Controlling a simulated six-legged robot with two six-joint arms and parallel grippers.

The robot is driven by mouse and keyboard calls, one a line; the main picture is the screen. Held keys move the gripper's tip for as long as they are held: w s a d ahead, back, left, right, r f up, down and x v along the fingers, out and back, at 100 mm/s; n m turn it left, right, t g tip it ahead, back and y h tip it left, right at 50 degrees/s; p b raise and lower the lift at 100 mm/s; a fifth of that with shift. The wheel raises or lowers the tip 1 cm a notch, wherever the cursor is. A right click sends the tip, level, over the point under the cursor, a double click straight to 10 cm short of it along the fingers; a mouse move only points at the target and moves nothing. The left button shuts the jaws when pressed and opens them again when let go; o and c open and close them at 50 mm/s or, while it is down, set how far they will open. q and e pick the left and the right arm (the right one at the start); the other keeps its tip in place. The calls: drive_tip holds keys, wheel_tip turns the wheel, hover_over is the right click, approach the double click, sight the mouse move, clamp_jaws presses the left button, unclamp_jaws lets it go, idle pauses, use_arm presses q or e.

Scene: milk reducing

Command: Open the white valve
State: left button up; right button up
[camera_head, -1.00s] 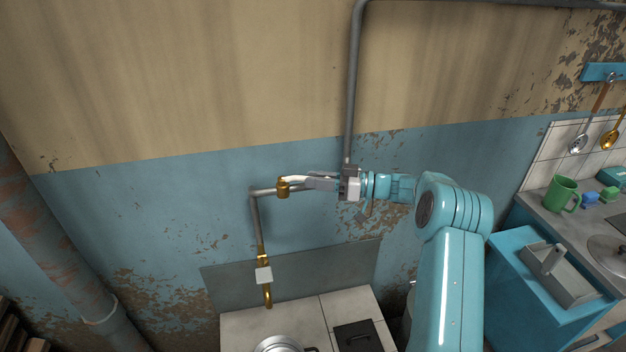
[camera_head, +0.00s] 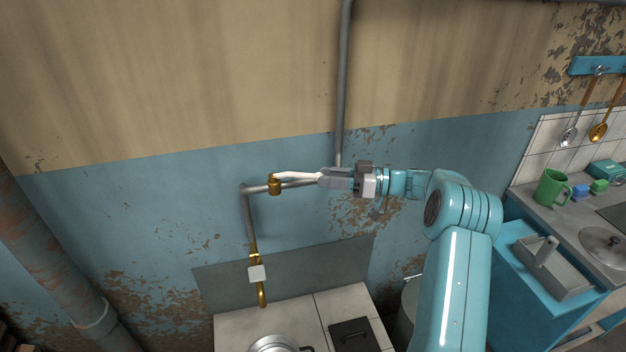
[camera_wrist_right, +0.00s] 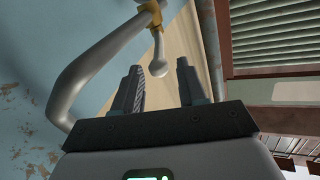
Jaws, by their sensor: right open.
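The white valve handle (camera_head: 298,176) sticks out to the right from a brass fitting (camera_head: 274,186) on the grey wall pipe. My right gripper (camera_head: 324,178) is at the handle's right end, its fingers pointing left toward the fitting. In the right wrist view the handle's rounded end (camera_wrist_right: 157,68) shows between and just beyond the two parted fingertips (camera_wrist_right: 159,64). The gripper is open and does not grip the handle. The brass fitting (camera_wrist_right: 150,14) is at the top of that view. My left gripper is not in view.
The grey pipe (camera_head: 249,222) bends down to a lower brass fitting with a white block (camera_head: 257,273). A stove top (camera_head: 318,306) with a pot is below. A counter with a green mug (camera_head: 552,187) stands right. Wall space left of the pipe is free.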

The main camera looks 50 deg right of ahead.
drive_tip(key=b+v, duration=0.1)
drive_tip(key=v, duration=1)
drive_tip(key=shift+b, duration=0.4)
